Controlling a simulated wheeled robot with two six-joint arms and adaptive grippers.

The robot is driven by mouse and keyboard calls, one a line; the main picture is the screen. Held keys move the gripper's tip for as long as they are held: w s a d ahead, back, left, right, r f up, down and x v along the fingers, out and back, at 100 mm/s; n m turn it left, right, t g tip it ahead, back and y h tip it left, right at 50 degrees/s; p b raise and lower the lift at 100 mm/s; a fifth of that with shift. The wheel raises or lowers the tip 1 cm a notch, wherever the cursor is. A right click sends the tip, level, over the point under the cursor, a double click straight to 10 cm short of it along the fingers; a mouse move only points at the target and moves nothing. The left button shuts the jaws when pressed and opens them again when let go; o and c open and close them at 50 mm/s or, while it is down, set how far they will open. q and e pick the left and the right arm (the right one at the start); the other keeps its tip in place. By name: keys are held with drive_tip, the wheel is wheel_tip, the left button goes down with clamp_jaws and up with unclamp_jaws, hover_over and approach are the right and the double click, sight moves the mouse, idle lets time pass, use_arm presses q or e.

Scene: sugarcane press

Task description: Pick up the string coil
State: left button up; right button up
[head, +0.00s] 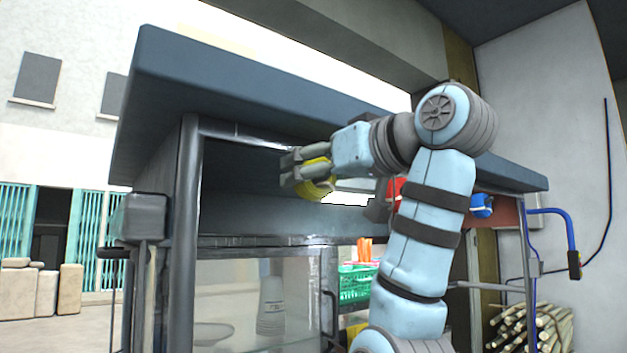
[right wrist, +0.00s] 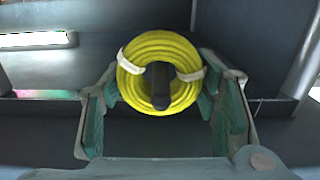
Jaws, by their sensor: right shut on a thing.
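The string coil (right wrist: 152,48) is a thick yellow ring with two white ties, seen face-on in the right wrist view. A dark peg-like piece shows in its centre; I cannot tell whether the coil still hangs on it. In the head view the coil (head: 319,187) is partly hidden by the fingers. My right gripper (head: 291,170) reaches in from the right, under the dark top of the press frame, and is shut on the coil. In the right wrist view its fingers stand on both sides of the coil. My left gripper is not in view.
The dark press top (head: 250,85) overhangs my right gripper closely. A dark post (head: 187,230) stands to its left. Below are a glass panel (head: 230,290) and a green basket (head: 355,286). Cane stalks (head: 530,328) lie at the lower right.

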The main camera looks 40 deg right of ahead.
drive_tip(key=s+b, duration=0.5)
drive_tip(key=s+f+b, duration=0.1)
drive_tip(key=s+b, duration=0.1)
drive_tip(key=b, duration=0.1)
drive_tip(key=shift+s+a, duration=0.15)
drive_tip(key=shift+s, duration=0.25)
drive_tip(key=s+r+b, duration=0.1)
drive_tip(key=s+b, duration=0.1)
drive_tip(key=s, duration=0.8)
drive_tip(key=shift+r, duration=0.15)
drive_tip(key=shift+a, duration=0.1)
